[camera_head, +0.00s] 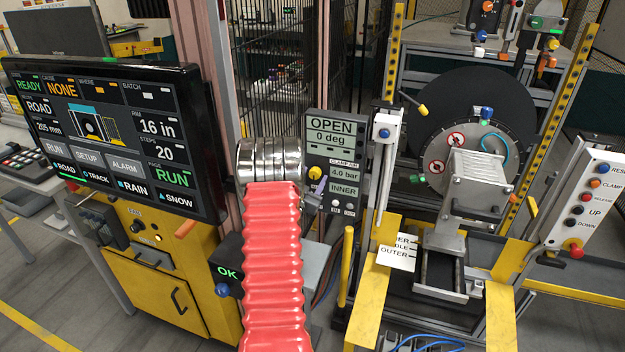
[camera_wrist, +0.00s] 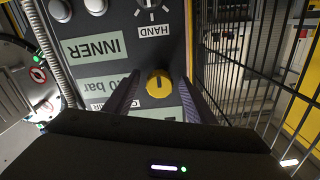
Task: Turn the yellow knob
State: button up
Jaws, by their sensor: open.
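The yellow knob (camera_head: 315,173) is on the dark clamp control panel (camera_head: 349,151), left of the "4.0 bar" readout. In the wrist view the round knob (camera_wrist: 158,84) with its dark pointer mark lies between the two fingers. My gripper (camera_wrist: 162,80) is open, one finger on each side of the knob, with a small gap visible at each side. Whether the fingertips reach past the knob's face is hard to tell. In the head view my arm mostly hides the gripper; a purplish finger shows just below the knob. The panel reads "OPEN", "0 deg", "4.0 bar" and "INNER".
A HAND selector (camera_wrist: 152,8) and round buttons sit on the same panel. A wire fence (camera_wrist: 270,55) stands close to the right in the wrist view. The tyre clamp machine (camera_head: 470,180) is right of the panel; a large screen (camera_head: 110,135) is left.

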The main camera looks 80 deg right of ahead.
jog(key=shift+c, duration=0.5)
jog(key=c, duration=0.9)
jog(key=shift+a, duration=0.1)
jog(key=shift+c, duration=0.2)
jog(key=shift+m, duration=0.5)
jog(key=m, duration=0.3)
jog(key=shift+w+m, duration=0.1)
jog(key=shift+m, duration=0.2)
jog(key=m, duration=0.4)
jog(key=shift+r, duration=0.1)
